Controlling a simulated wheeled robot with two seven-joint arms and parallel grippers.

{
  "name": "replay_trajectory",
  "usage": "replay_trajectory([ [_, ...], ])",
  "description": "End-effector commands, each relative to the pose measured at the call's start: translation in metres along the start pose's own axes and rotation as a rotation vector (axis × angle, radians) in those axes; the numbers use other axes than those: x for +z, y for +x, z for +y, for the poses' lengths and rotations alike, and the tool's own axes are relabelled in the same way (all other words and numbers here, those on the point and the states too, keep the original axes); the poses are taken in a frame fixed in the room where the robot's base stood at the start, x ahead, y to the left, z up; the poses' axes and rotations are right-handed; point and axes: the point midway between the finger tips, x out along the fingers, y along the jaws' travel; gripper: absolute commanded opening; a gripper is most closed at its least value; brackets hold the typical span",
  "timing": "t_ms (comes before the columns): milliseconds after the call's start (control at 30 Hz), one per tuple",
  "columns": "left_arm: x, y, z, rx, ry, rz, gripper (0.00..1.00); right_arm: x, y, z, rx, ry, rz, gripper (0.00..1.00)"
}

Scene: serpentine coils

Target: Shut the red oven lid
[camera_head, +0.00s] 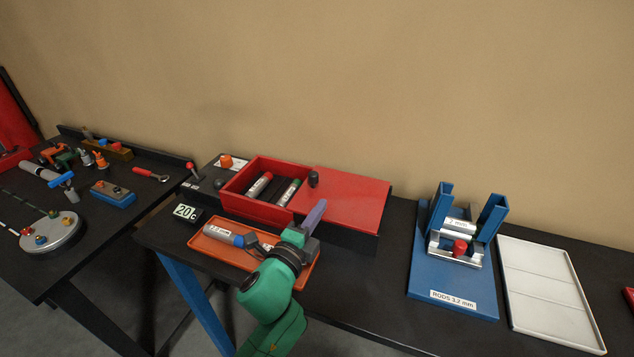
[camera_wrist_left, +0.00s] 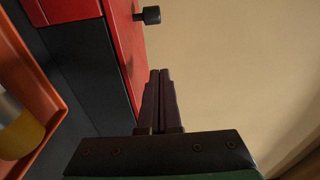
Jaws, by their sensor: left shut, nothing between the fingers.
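The red oven (camera_head: 262,207) stands on the dark bench, with its left part open at the top and several labelled cylinders visible inside. Its flat red lid (camera_head: 350,194) lies to the right of the opening, with a black knob (camera_head: 313,178) near the lid's left edge. My left gripper (camera_head: 317,210) is shut and empty, just in front of the lid and nearer than the knob. In the left wrist view the closed fingers (camera_wrist_left: 160,90) are beside the red lid (camera_wrist_left: 127,45), and the knob (camera_wrist_left: 150,15) shows beyond the fingertips. Whether the fingers touch the lid I cannot tell.
An orange tray (camera_head: 205,246) with labelled cylinders lies in front of the oven, partly behind my left arm. A "20" display (camera_head: 185,211) stands at its left. A blue rod fixture (camera_head: 440,285) and a white tray (camera_head: 550,290) are at the right.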

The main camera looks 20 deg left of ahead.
Motion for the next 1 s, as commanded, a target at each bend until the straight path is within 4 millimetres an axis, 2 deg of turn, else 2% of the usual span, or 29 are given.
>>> replay_trajectory([
  [33, 0.000, 0.012, -0.005, -0.002, -0.001, -0.001, 0.00, 0.005, -0.007, -0.001, -0.002, 0.000, -0.009, 0.63],
  [133, 0.000, 0.034, -0.005, -0.002, -0.002, -0.001, 0.00, 0.007, -0.012, -0.003, -0.004, 0.001, -0.012, 0.63],
  [267, 0.001, 0.061, -0.004, 0.000, -0.003, -0.001, 0.00, -0.009, -0.018, -0.003, -0.004, 0.002, 0.011, 0.63],
  [300, 0.012, 0.061, -0.005, 0.002, 0.001, -0.003, 0.00, -0.015, -0.025, -0.003, -0.005, 0.003, 0.021, 0.63],
  [400, 0.027, 0.064, -0.004, 0.001, 0.001, -0.001, 0.00, -0.026, -0.031, -0.002, -0.004, 0.003, 0.039, 0.63],
  [500, 0.036, 0.066, -0.002, 0.001, -0.001, -0.001, 0.00, -0.025, -0.033, -0.002, -0.004, 0.003, 0.038, 0.63],
  [733, 0.039, 0.066, 0.000, 0.001, -0.002, -0.001, 0.00, -0.013, -0.032, -0.004, -0.006, 0.003, 0.019, 0.63],
  [1000, 0.037, 0.066, 0.001, 0.000, -0.003, -0.001, 0.00, -0.013, -0.031, -0.002, -0.003, 0.002, 0.017, 0.63],
])
